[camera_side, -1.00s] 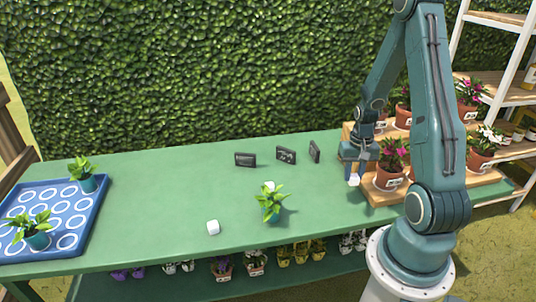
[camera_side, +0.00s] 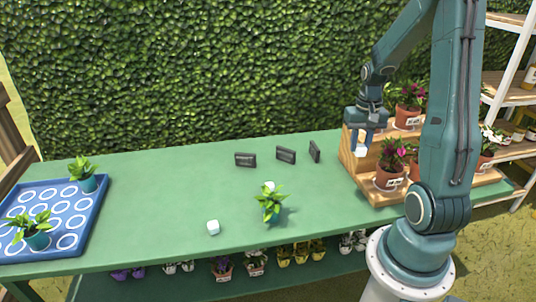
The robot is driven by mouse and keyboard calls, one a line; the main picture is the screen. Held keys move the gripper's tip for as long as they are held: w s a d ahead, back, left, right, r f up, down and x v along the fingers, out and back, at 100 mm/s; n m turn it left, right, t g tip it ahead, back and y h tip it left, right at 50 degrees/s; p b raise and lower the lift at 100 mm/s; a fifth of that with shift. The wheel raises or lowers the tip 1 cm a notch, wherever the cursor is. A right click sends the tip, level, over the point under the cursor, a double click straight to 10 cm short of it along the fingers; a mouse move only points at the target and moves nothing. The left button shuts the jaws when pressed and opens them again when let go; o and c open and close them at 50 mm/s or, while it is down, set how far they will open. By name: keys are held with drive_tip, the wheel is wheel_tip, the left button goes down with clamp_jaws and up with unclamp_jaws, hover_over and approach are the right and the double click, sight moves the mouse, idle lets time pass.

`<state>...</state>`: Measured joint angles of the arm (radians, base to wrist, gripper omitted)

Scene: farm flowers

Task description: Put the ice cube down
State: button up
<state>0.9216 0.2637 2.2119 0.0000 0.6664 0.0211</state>
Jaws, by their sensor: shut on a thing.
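My gripper (camera_side: 361,148) is shut on a small white ice cube (camera_side: 361,152) and holds it in the air, in front of the wooden stepped stand at the right of the table. A second white ice cube (camera_side: 213,227) lies on the green table (camera_side: 150,200) near its front edge. A third small white cube (camera_side: 269,185) is partly hidden behind a green plant (camera_side: 270,204) in the middle of the table.
The wooden stepped stand (camera_side: 357,163) bears potted flowers, one pink-flowered pot (camera_side: 390,175) close to my gripper. Several dark small signs (camera_side: 245,160) stand at the table's back. A blue tray (camera_side: 98,218) with two potted plants is at the left. The left middle of the table is clear.

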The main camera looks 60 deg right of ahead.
idle(0.5)
drive_tip(key=w+a+r+n, duration=0.1)
drive_tip(key=w+a+r, duration=0.2)
drive_tip(key=w+a, duration=0.6)
wheel_tip(320, 180, up, 3)
hover_over(271, 201)
drive_tip(key=shift+a+r+n, duration=0.1)
drive_tip(key=shift+r+n, duration=0.05)
drive_tip(key=shift+n, duration=0.25)
wheel_tip(271, 201, down, 16)
drive_tip(key=shift+f, duration=0.15)
drive_tip(key=shift+f, duration=1.9)
drive_tip(key=shift+f, duration=0.15)
